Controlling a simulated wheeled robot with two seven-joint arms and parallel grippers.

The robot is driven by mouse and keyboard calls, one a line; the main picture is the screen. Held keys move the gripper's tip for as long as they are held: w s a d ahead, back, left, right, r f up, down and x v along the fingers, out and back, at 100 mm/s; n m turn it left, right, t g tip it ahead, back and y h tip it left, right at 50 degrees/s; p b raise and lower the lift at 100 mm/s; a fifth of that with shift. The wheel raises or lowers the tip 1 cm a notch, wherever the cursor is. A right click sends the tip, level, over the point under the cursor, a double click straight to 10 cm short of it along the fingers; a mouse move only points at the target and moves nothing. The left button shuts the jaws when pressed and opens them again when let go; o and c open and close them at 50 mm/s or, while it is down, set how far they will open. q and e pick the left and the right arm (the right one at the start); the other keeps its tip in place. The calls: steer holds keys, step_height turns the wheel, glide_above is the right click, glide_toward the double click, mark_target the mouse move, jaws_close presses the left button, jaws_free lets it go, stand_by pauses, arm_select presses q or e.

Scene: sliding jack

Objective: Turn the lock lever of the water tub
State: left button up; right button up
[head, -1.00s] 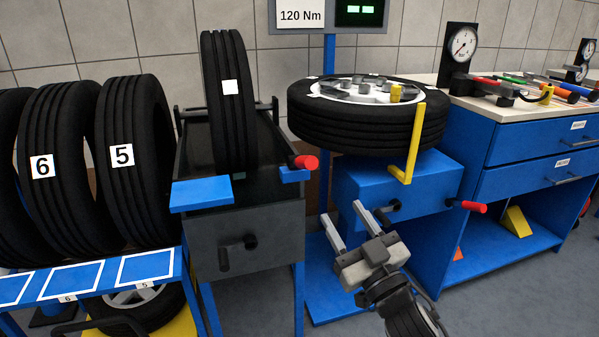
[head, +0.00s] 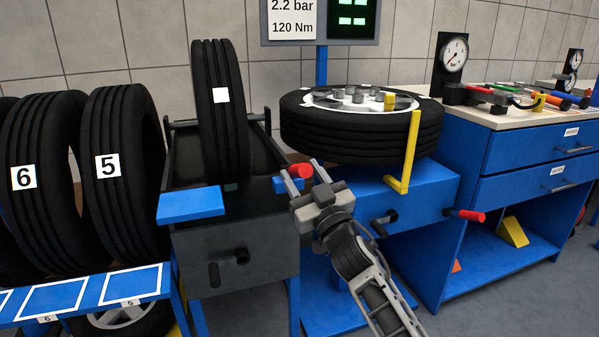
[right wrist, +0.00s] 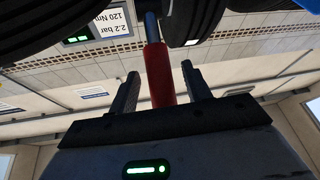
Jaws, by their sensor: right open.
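The water tub (head: 262,268) is a dark box with a tire (head: 222,130) standing upright in it. Its lock lever, with a red grip (head: 299,171), sticks out at the tub's right upper edge. My right gripper (head: 303,176) is at this grip, fingers open. In the right wrist view the red grip (right wrist: 158,75) lies between the two open fingers (right wrist: 160,88), with gaps at both sides. Its thin rod runs on towards the top of that view. My left gripper is not in view.
A blue plate (head: 190,204) and a black crank (head: 214,274) are on the tub's left and front. A blue stand with a flat-lying tire (head: 362,135), a yellow hook (head: 413,150) and another red-gripped lever (head: 470,215) is close to the right. Numbered tires stand left.

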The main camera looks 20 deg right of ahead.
steer(key=shift+x, duration=0.95)
steer(key=shift+c, duration=0.3)
